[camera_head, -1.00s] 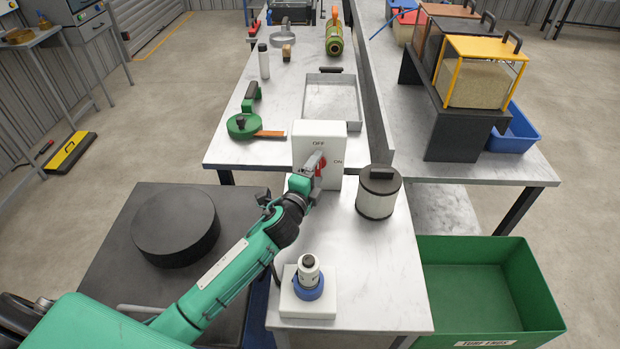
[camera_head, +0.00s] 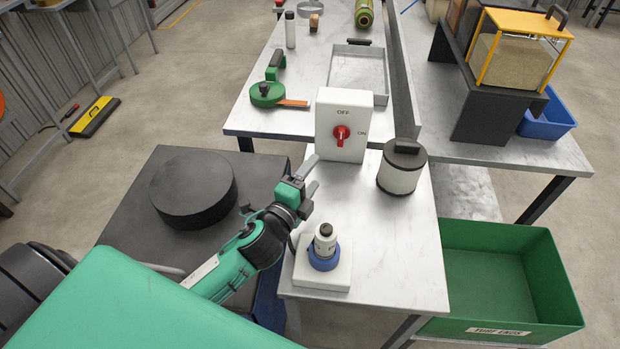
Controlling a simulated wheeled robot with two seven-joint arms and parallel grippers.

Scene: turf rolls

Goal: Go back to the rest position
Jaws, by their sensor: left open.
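My left gripper (camera_head: 309,178) is open and empty, over the near left edge of the metal table. It is apart from the white switch box (camera_head: 343,118), which stands upright on the table just beyond it. The red knob (camera_head: 341,134) sits on the front face of the box, between the words OFF and ON. My right gripper is not in view.
A black-lidded jar (camera_head: 402,167) stands right of the switch box. A black disc (camera_head: 193,187) lies on a dark platform at left. A green bin (camera_head: 500,270) is at lower right.

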